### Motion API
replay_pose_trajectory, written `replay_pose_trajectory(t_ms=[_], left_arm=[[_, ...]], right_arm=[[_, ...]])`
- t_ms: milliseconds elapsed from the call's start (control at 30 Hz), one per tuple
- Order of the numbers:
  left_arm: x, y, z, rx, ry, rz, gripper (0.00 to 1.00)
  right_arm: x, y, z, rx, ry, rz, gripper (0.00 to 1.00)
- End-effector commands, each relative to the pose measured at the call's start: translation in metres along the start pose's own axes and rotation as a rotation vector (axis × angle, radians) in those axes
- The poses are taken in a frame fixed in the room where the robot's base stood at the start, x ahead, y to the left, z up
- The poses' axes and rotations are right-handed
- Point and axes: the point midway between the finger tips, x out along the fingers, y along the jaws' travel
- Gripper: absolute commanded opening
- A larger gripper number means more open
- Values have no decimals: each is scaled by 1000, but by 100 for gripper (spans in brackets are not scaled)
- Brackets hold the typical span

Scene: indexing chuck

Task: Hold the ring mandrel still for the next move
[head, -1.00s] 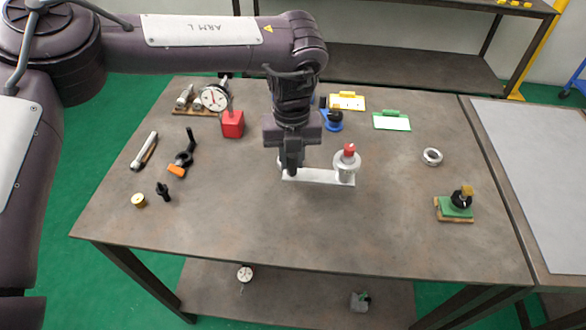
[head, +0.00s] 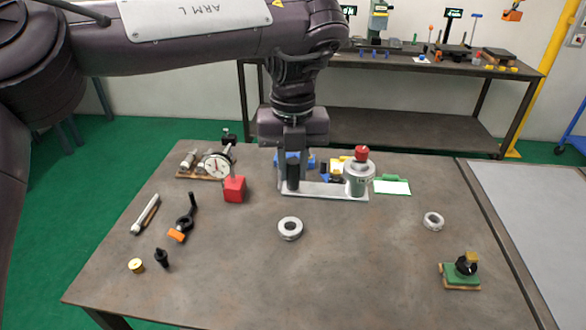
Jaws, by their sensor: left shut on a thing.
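My left gripper (head: 292,184) is shut, its fingers around a dark post at the left end of a pale flat bar. I take this piece to be the ring mandrel (head: 325,191). At the bar's right end stands a grey cylinder (head: 358,180) with a red top (head: 361,153). The piece is upright and looks raised above the table, towards its far side. Its underside is hidden. A metal ring (head: 290,228) lies on the table in front of it. My right gripper is not in view.
A red block (head: 235,189) and a dial gauge (head: 217,166) stand to the left. Several small tools lie at the left. Another metal ring (head: 433,221) and a green block (head: 462,273) are at the right. The table's front middle is clear.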

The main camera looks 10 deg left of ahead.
Motion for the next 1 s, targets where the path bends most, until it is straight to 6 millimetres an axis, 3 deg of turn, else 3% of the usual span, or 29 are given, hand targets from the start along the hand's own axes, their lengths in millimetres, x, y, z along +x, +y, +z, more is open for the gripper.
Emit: replay_pose_trajectory(t_ms=[1000], left_arm=[[24, 0, 0, -1, -1, -2, 0]], right_arm=[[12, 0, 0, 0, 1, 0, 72]])
